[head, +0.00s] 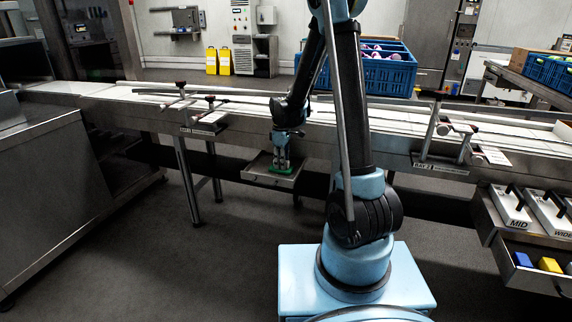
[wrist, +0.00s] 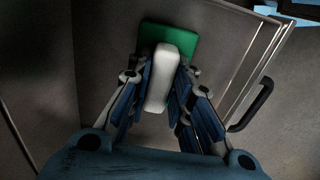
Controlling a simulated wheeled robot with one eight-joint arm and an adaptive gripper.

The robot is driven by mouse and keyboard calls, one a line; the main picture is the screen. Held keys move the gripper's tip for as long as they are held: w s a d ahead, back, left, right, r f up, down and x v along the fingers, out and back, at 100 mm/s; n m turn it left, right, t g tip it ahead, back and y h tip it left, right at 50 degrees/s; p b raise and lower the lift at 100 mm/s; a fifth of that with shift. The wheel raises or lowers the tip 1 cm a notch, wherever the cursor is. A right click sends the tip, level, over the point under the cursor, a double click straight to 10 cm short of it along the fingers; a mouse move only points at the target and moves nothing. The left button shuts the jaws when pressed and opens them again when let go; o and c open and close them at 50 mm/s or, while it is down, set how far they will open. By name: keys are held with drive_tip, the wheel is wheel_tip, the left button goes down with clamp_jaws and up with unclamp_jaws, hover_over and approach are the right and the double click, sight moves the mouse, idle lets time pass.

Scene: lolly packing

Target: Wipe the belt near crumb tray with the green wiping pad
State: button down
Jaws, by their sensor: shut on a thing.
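My gripper (head: 281,163) points down over the crumb tray (head: 258,178), a shallow metal tray below the near side of the belt. In the wrist view my gripper (wrist: 160,95) is shut on the white handle of the green wiping pad (wrist: 185,40). The white belt (head: 235,109) runs across the scene behind and above the tray. In the wrist view the tray's metal surface (wrist: 100,40) lies under the pad.
Metal guide brackets stand on the belt's near edge at left (head: 208,118) and right (head: 455,133). A blue crate (head: 388,75) stands behind the belt. At right, a drawer (head: 535,275) holds blue and yellow blocks, below tools marked MID and WIDE. The floor in front is clear.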

sight(272, 165)
drive_tip(key=shift+w+a, duration=0.2)
drive_tip(key=shift+a, duration=0.4)
drive_tip(key=shift+a, duration=0.1)
drive_tip(key=shift+w+a, duration=0.3)
drive_tip(key=shift+a, duration=0.35)
drive_tip(key=shift+w+a, duration=0.25)
drive_tip(key=shift+a, duration=0.4)
drive_tip(key=shift+w+a, duration=0.25)
drive_tip(key=shift+a, duration=0.45)
drive_tip(key=shift+w+a, duration=0.2)
drive_tip(key=shift+a, duration=0.45)
drive_tip(key=shift+s, duration=0.1)
drive_tip(key=shift+s+a, duration=0.2)
drive_tip(key=shift+s, duration=0.15)
